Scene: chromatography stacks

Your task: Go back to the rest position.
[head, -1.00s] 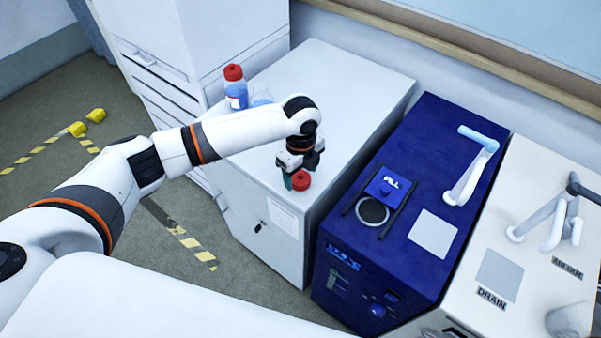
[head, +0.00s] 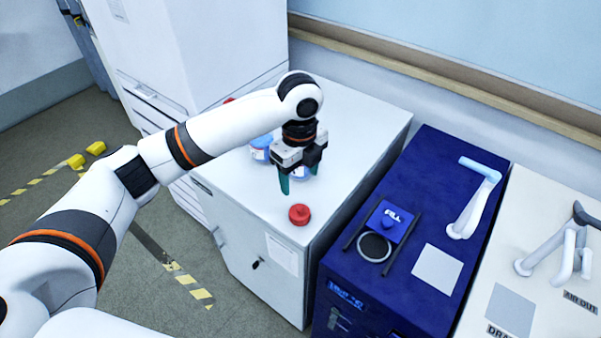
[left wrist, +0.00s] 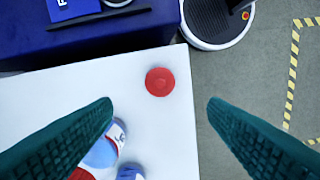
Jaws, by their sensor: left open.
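My left gripper (head: 299,180) is open and empty. It hangs pointing down above the white cabinet top (head: 345,130), behind the red cap (head: 299,214). The red cap sits alone on the cabinet top near its front edge. In the left wrist view, the green fingers are spread wide, and the red cap (left wrist: 160,82) lies beyond and between the fingertips, touching neither. My right gripper is in neither view.
Bottles with blue parts (head: 262,148) stand on the cabinet behind my left arm, partly hidden. A blue machine (head: 430,200) with a FILL lid stands to the right, then a white unit (head: 535,200) with pipes. A tall white cabinet (head: 220,50) stands at the back left.

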